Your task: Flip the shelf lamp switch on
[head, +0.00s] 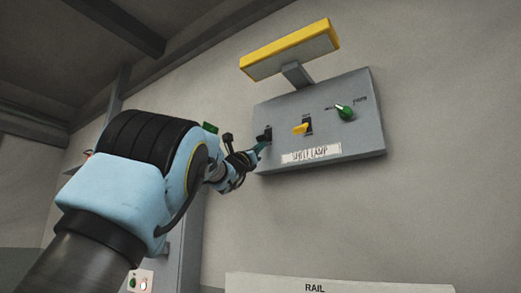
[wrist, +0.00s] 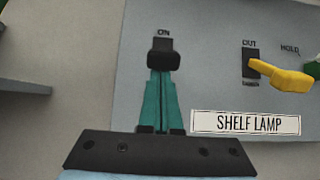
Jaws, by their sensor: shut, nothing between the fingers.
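The grey shelf lamp box (head: 352,136) is on the wall, with a yellow-topped lamp (head: 290,50) above it. In the wrist view its label (wrist: 246,123) reads SHELF LAMP. A black switch (wrist: 163,51) marked ON above sits at the box's left side; it also shows in the head view (head: 265,134). My gripper (wrist: 162,72) is shut and empty, its teal fingertips right at the lower edge of the black switch. I cannot tell whether they touch. The fingers hide the area below the switch. In the head view my gripper (head: 262,147) is at the box's left end.
A yellow lever (wrist: 281,76) marked OUT sits right of the black switch, and a green knob (head: 345,112) is farther right. A white sign reading RAIL (head: 315,287) is below. A panel with buttons (head: 140,282) is at lower left. The wall right of the box is clear.

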